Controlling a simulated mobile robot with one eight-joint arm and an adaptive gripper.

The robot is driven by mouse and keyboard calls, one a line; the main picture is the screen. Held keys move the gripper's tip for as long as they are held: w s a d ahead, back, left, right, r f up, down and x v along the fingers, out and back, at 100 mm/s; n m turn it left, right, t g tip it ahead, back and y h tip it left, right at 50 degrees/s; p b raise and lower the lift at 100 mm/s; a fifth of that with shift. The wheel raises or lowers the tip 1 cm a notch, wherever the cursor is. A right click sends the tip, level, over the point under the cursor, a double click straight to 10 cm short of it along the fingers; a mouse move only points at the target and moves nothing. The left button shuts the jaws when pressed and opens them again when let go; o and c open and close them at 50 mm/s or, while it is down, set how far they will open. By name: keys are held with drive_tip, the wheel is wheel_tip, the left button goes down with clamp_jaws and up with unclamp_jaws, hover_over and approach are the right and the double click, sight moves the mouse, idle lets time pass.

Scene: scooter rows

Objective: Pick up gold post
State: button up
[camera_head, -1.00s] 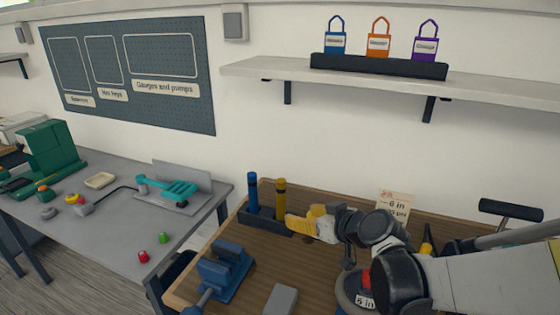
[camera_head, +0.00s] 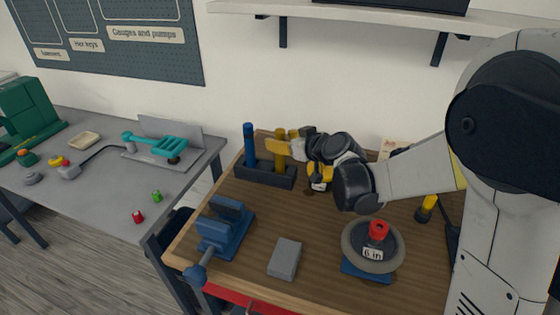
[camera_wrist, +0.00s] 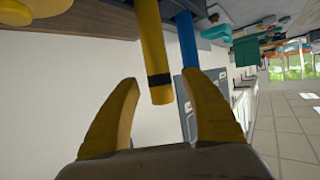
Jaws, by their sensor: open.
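The gold post (camera_head: 281,160) stands upright beside a blue post (camera_head: 249,146) in a dark holder (camera_head: 262,175) on the wooden bench. My gripper (camera_head: 276,146), with yellow fingers, is at the upper part of the gold post and partly covers it. In the wrist view the gold post (camera_wrist: 152,50) has a black band near its free end, which lies between my open fingers (camera_wrist: 160,84). I see a gap on each side of it there. The blue post (camera_wrist: 188,58) is close behind, near the right finger in that view.
A blue vise (camera_head: 225,225), a grey block (camera_head: 285,258) and a round disc (camera_head: 373,258) with a red knob stand on the bench. A shelf (camera_head: 340,22) overhangs the back. A grey table (camera_head: 100,180) with small parts stands at left.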

drive_tip(key=shift+w+a+f, duration=0.25)
drive_tip(key=shift+w, duration=0.25)
clamp_jaws()
drive_tip(key=shift+r, duration=0.1)
